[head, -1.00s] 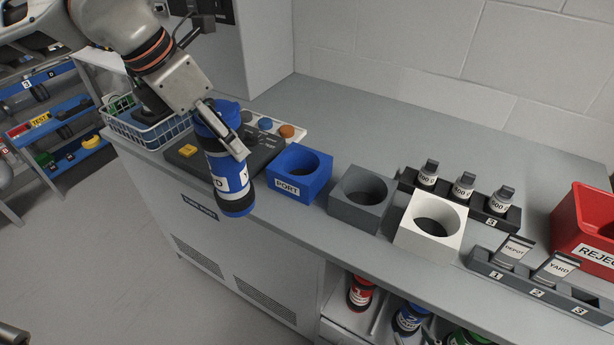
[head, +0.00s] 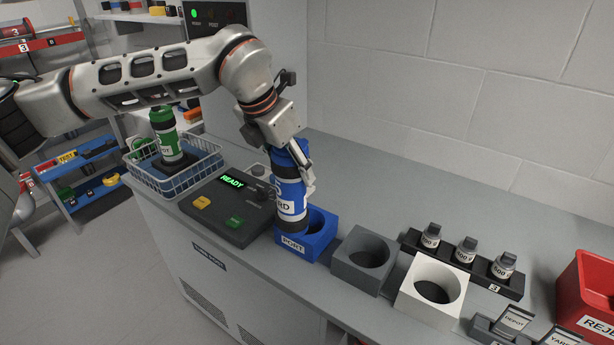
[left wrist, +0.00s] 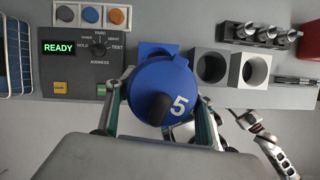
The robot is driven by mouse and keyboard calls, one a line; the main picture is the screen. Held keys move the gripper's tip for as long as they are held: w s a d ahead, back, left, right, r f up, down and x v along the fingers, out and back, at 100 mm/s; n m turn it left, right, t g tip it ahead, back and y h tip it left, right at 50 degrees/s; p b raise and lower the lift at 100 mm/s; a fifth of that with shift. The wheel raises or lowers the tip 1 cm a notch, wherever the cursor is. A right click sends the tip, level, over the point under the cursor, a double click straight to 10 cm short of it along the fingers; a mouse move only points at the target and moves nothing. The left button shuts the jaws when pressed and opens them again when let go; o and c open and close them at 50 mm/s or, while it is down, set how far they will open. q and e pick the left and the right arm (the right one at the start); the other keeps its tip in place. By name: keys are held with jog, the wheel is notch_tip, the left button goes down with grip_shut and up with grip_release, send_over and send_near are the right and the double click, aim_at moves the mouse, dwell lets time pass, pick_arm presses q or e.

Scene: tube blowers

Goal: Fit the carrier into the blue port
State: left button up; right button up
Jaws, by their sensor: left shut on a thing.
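The carrier (head: 289,186) is a blue cylinder with black bands and a white label ending in "RD". Its blue lid, marked 5, faces the camera in the left wrist view (left wrist: 160,88). My left gripper (head: 298,180) is shut around its upper body and holds it nearly upright, slightly tilted. The blue port (head: 292,246) is a block with a round hole, labelled PORT. The carrier's lower end overlaps the left part of the hole in the head view; I cannot tell whether it is inside. In the left wrist view the carrier partly hides the port (left wrist: 150,48).
A grey holed block (head: 345,270) and a white one (head: 412,302) stand right of the port. A control panel (head: 205,217) reading READY lies left, beside a wire basket (head: 190,188) with a green carrier. A rack of small weights (head: 480,279) and a red bin (head: 575,290) stand farther right.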

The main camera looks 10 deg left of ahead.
pick_arm(q)
jog(key=shift+w+d+r+p, duration=0.1)
jog(key=shift+w+d+p, duration=0.25)
jog(key=shift+w, duration=0.3)
jog(key=shift+w+d+r+p, duration=0.1)
jog(key=shift+w+d+p, duration=0.15)
jog(key=shift+w+d, duration=0.25)
jog(key=a+b+x, duration=0.1)
jog(key=x, duration=0.6)
jog(key=shift+s+d+f+b, duration=0.25)
jog(key=shift+f+b, duration=0.15)
jog(key=shift+f, duration=0.2)
jog(key=o, duration=1.7)
pick_arm(e)
jog(key=shift+d+f, duration=0.1)
jog(key=shift+f, duration=0.05)
jog(key=shift+s, duration=0.1)
